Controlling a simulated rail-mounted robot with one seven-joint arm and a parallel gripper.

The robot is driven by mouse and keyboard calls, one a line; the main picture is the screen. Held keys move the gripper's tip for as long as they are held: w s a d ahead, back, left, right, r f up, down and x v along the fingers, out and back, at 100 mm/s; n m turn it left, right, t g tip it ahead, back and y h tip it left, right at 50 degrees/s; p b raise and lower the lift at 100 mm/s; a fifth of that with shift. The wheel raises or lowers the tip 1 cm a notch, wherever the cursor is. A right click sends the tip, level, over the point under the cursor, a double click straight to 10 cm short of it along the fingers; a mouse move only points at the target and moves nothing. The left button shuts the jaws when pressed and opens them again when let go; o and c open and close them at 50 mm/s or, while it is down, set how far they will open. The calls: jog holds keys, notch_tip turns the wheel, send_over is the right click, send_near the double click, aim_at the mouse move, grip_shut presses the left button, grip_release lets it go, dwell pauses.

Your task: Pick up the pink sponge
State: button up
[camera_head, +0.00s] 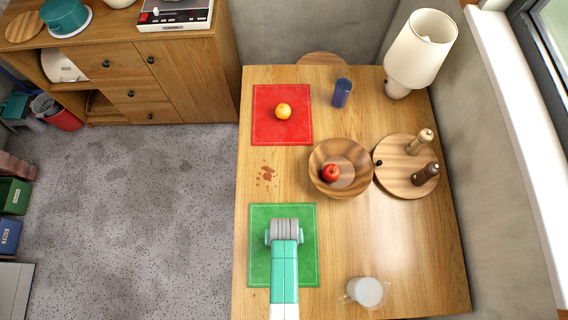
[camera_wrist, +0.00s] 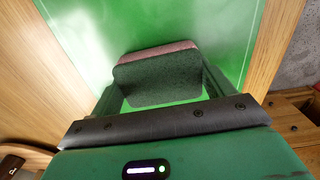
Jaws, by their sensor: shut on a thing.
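The sponge (camera_wrist: 157,80) shows in the wrist view as a dark green scouring face with a strip of pink along its far edge. My gripper (camera_wrist: 160,92) is shut on it, one finger on each side. Behind the sponge is the green mat (camera_wrist: 225,30); I cannot tell whether the sponge touches it or is just above it. In the head view my arm covers the middle of the green mat (camera_head: 262,270) and hides the sponge and the fingers.
A glass mug (camera_head: 366,292) stands to the right of the green mat. A wooden bowl (camera_head: 318,160) with a red apple, a round board (camera_head: 400,185) with two mills, a red mat (camera_head: 270,130) with an orange fruit, a blue cup (camera_head: 342,93) and a lamp (camera_head: 420,50) are farther back.

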jog(key=shift+r, duration=0.45)
notch_tip(320, 180, up, 3)
jog(key=shift+f, duration=0.15)
jog(key=s, duration=1)
jog(key=s+r, duration=0.1)
jog(key=s, duration=0.5)
